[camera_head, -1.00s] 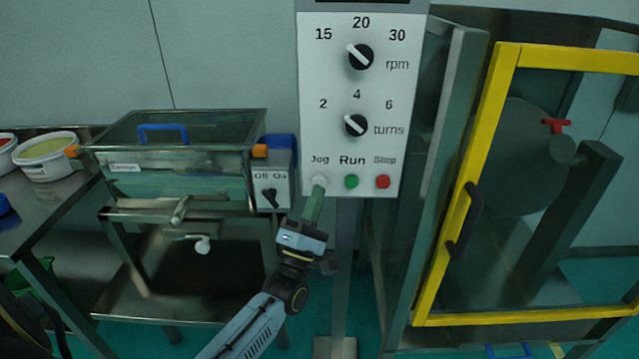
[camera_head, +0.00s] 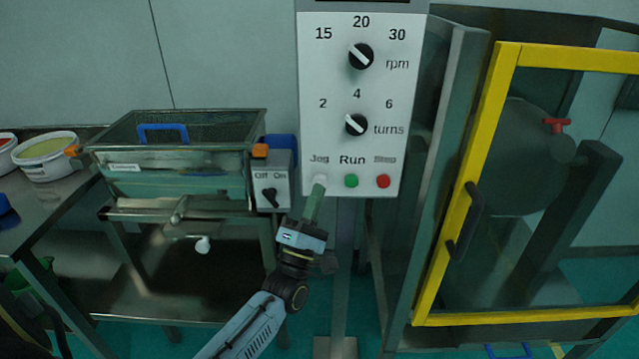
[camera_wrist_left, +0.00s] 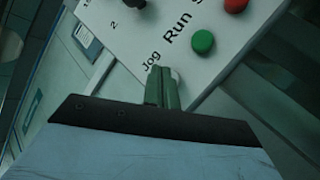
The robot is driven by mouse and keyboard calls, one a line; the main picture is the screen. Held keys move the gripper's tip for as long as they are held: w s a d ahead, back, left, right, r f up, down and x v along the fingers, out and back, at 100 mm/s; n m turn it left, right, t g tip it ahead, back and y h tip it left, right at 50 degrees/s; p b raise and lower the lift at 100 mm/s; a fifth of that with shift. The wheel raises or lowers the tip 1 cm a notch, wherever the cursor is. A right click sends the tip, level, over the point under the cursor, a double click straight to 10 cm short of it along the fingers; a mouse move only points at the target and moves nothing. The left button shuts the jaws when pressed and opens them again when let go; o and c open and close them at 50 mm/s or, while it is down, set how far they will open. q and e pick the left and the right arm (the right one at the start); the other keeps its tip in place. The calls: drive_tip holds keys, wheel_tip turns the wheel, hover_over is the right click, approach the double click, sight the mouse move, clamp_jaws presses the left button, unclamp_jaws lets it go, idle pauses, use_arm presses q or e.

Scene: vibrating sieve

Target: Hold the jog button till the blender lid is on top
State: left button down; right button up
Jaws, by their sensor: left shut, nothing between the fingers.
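The control panel (camera_head: 330,100) stands upright in the middle, with rpm and turns knobs and Jog, Run and Stop buttons. My left gripper (camera_head: 319,183) is shut and empty, its green fingertips at the pale Jog button (camera_head: 320,179). In the left wrist view the fingertips (camera_wrist_left: 161,72) cover part of the Jog button (camera_wrist_left: 177,75); whether it is pressed in cannot be told. The grey blender drum (camera_head: 520,160) is behind the yellow-framed guard at the right. A red handle (camera_head: 557,125) shows at its upper right. I cannot make out the lid clearly. My right gripper is not in view.
The yellow-framed guard door (camera_head: 485,130) with a dark handle (camera_head: 465,220) is right of the panel. A sieve machine (camera_head: 180,160) with an Off/On switch box (camera_head: 270,180) stands left. Tubs (camera_head: 45,160) sit on a metal table (camera_head: 30,225) at far left.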

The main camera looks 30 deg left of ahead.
use_arm(q)
drive_tip(key=shift+w+a, duration=0.2)
drive_tip(key=shift+w, duration=0.05)
drive_tip(key=shift+w+a+f+b, duration=0.25)
drive_tip(key=shift+w+a+b, duration=0.1)
drive_tip(key=shift+a+b, duration=0.15)
idle(1.6)
drive_tip(key=shift+d, duration=0.15)
idle(4.8)
drive_tip(key=shift+s+d+r+p, duration=0.2)
drive_tip(key=shift+s+d+p, duration=0.3)
drive_tip(key=shift+s+d, duration=0.25)
